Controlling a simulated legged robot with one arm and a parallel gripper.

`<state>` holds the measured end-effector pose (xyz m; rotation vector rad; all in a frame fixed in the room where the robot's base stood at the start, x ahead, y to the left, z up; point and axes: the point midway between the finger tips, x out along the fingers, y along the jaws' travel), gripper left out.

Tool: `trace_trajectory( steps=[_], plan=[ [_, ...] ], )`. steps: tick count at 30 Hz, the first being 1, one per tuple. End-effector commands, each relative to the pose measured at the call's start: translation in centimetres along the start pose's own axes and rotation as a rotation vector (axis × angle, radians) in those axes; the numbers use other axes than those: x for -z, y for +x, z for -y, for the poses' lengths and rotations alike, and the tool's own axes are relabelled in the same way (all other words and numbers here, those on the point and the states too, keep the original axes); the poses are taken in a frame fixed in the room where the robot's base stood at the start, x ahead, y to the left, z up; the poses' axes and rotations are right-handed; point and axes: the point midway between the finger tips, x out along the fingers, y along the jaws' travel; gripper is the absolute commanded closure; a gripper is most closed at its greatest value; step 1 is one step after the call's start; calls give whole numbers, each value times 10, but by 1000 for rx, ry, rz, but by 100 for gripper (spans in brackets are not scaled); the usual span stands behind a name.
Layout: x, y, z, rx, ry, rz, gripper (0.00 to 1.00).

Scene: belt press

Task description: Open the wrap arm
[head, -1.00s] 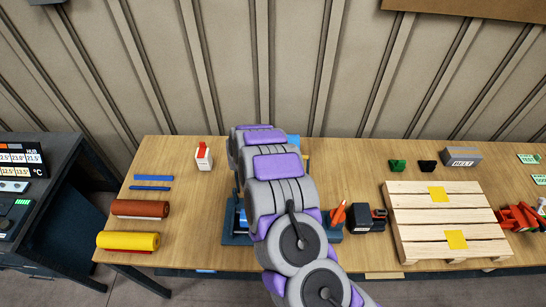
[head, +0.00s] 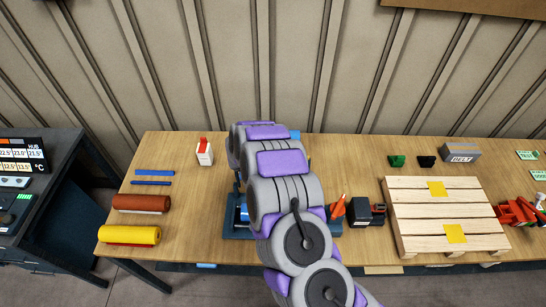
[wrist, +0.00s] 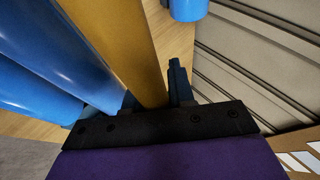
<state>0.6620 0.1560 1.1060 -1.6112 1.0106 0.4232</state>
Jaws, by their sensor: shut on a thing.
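The belt press shows only in part in the head view, behind my arm: its dark blue base (head: 236,231) and a bit of blue roller show. In the wrist view a long ochre bar (wrist: 118,40) runs down between the dark fingers of my gripper (wrist: 153,98), which is shut on it. It looks like the wrap arm, but its far end is out of view. Blue rollers (wrist: 68,50) lie left of the bar, and another blue cylinder (wrist: 188,8) shows at the top. In the head view my arm hides my gripper and most of the press.
Left of the press are a yellow roll (head: 130,235), a brown roll (head: 142,203), blue strips (head: 152,183) and a white-red bottle (head: 205,152). To the right are a dark box (head: 362,211), an orange-tipped item (head: 338,207) and a wooden pallet (head: 425,215). A ribbed wall stands behind.

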Motion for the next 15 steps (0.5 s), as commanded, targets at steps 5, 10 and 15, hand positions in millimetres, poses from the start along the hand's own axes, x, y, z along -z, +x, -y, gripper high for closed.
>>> trace_trajectory(
  steps=[5, 10, 15],
  plan=[
    [1, -1, 1, 2, 1, 1, 71],
    [2, -3, 2, 5, 4, 2, 71],
    [1, -10, 4, 7, 4, 4, 71]
  ],
)
